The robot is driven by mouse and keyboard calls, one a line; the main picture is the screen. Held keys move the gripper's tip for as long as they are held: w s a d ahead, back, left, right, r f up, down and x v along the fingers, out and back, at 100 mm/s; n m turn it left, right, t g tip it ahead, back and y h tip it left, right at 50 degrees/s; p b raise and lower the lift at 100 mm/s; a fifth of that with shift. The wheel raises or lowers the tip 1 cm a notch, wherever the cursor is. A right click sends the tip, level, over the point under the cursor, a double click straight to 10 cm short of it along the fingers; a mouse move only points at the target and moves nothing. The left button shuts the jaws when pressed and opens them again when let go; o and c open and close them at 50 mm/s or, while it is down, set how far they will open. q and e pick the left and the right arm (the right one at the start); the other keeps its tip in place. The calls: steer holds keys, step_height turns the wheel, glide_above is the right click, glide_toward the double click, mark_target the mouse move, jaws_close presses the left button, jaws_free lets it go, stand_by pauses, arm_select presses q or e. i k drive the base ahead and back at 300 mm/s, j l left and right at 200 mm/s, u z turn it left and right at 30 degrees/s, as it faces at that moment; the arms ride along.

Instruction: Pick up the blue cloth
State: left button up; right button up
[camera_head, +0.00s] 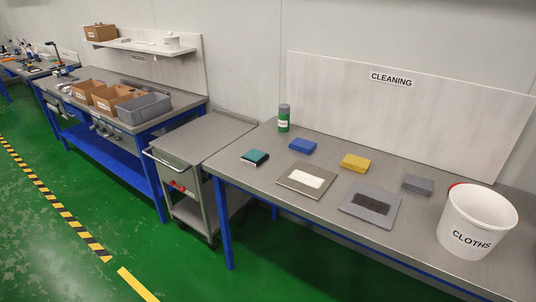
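The blue cloth (302,146) lies folded on the cleaning table (262,183), towards the back left. It is to the right of a green container and behind a square plate with a white patch. Nothing touches it or covers it. Neither of my grippers is in view.
A grey cart (190,150) stands left of the table.

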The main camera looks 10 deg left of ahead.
mark_target(304, 146)
steer(key=i+j+u, duration=0.1)
steer(key=i+j, duration=0.9)
steer(key=i, duration=0.1)
